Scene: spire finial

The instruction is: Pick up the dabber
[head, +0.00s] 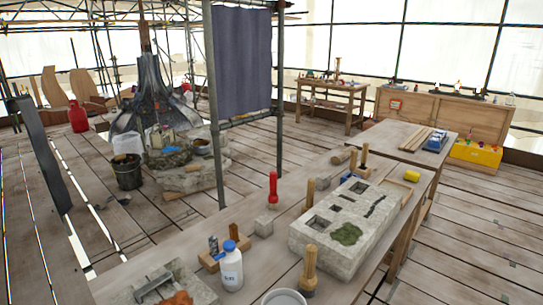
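A short, upright wooden-handled tool with a dark, wide foot (309,268) stands at the near edge of the long wooden workbench (335,281). It looks like the dabber, though I cannot be sure. Similar wooden-handled tools stand beside the pale stone block, one at its left (311,189) and one behind it (364,154). A red-handled tool (272,185) stands farther left. My gripper is not in view, and nothing visible is holding any of these tools.
The carved stone block (352,222) with a green patch fills the bench's middle. A white bottle with a blue cap (231,267) and a white pot (284,298) stand near the tool. A scaffold pole (215,110) rises behind the bench. Plank floor is open at right.

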